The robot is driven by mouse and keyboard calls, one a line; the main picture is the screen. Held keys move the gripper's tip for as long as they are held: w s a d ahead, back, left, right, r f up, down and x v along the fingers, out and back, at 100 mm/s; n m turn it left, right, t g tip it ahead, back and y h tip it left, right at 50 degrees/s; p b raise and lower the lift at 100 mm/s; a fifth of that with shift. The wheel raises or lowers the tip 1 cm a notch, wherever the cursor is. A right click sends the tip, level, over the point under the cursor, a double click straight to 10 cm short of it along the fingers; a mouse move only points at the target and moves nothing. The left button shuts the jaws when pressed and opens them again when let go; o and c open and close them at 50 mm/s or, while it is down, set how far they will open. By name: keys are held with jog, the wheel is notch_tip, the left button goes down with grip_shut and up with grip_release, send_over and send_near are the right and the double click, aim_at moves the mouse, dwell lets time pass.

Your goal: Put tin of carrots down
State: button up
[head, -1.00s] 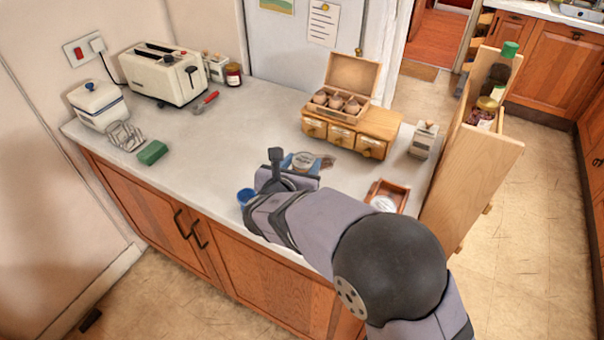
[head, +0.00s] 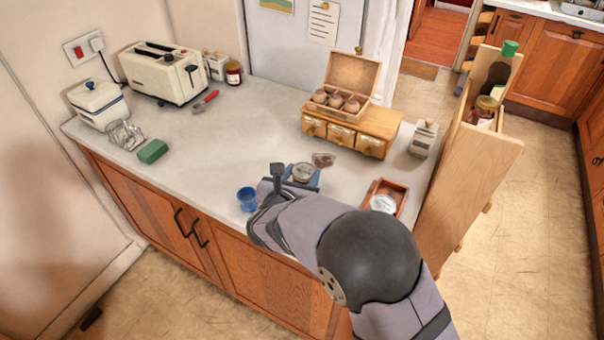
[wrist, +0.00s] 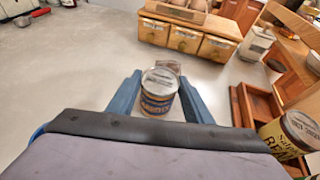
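The tin of carrots (wrist: 157,104) has a pale lid and a blue and orange label too small to read surely. It is upright between the two blue fingers of my gripper (wrist: 160,80) in the wrist view. The fingertips lie close against both its sides, so my gripper appears shut on it. In the head view the tin's lid (head: 303,173) shows just beyond my gripper (head: 301,176), over the front middle of the counter (head: 230,145). Whether its base touches the counter is hidden.
A blue cup (head: 247,199) stands left of my gripper. A small brown-grey item (head: 323,160) lies just behind the tin. To the right are a wooden tray (head: 400,190) and another tin (head: 383,204). A drawer box (head: 341,138) stands behind.

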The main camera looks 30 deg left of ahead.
jog(key=o, duration=0.4)
jog(key=shift+c, duration=0.2)
jog(key=shift+r, duration=0.1)
jog(key=shift+r+p, duration=0.15)
jog(key=shift+p, duration=0.15)
jog(key=shift+s, duration=0.25)
jog(key=b+v, duration=0.3)
jog(key=v, duration=0.8)
jog(key=shift+s+d+r, duration=0.15)
jog(key=shift+s, duration=0.1)
